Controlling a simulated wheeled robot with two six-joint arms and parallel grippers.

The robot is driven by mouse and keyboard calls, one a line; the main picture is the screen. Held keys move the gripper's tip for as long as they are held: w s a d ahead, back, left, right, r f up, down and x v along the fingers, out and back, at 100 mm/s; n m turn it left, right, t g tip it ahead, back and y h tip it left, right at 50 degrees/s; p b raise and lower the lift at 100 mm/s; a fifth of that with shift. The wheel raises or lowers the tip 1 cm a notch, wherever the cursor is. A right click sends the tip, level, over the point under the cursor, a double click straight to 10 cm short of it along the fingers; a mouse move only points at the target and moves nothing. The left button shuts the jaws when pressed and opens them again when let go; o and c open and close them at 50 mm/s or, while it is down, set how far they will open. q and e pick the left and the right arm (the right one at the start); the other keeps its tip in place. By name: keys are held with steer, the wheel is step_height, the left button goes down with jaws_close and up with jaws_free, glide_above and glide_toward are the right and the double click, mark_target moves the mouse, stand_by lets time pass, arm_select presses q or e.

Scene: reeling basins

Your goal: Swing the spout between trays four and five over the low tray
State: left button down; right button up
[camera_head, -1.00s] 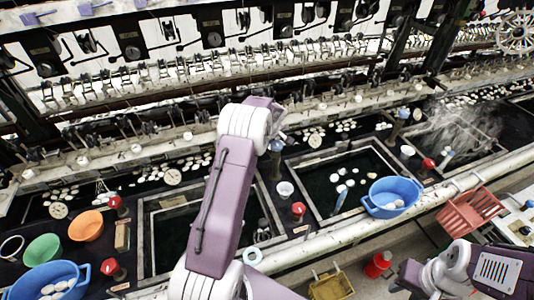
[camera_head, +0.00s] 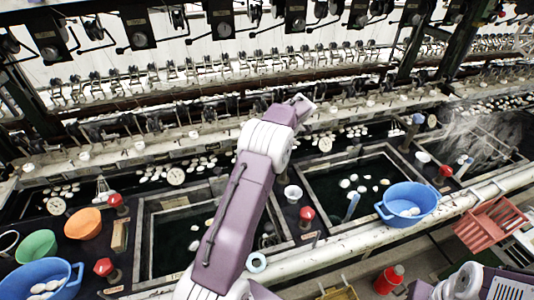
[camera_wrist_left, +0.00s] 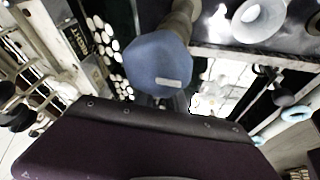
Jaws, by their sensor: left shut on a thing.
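My left arm reaches up the middle of the head view. Its wrist end (camera_head: 297,107) is above the dark channel behind the trays, and its fingers are hidden there. In the left wrist view a rounded blue-grey spout grip (camera_wrist_left: 158,62) on a brownish stem is at the jaws; my left gripper (camera_wrist_left: 168,100) is shut on it. The spout is hidden behind my arm in the head view. A dark sunken tray (camera_head: 150,228) lies left of my forearm, and another tray (camera_head: 310,190) with white cocoons lies to the right. My right gripper is out of view.
A white cup (camera_head: 292,193) and red knob (camera_head: 308,214) stand between the trays. A blue basin (camera_head: 410,203) sits on the right tray's front edge. Orange (camera_head: 83,223) and green (camera_head: 36,246) bowls are at left.

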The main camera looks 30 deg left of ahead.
arm_select(q)
steer(key=shift+s+d+r+n+g+p, duration=0.1)
steer(key=shift+s+d+n+g+p, duration=0.2)
steer(key=shift+n, duration=0.45)
steer(key=shift+s+d+r+n+g+p, duration=0.1)
steer(key=shift+s+d+n+g+p, duration=0.2)
steer(key=shift+n, duration=0.45)
steer(key=shift+w+f, duration=0.1)
steer(key=c, duration=1.4)
jaws_free()
steer(key=shift+o, duration=0.2)
steer(key=shift+d, duration=0.15)
steer(key=p+v, duration=0.2)
steer(key=v, duration=0.7)
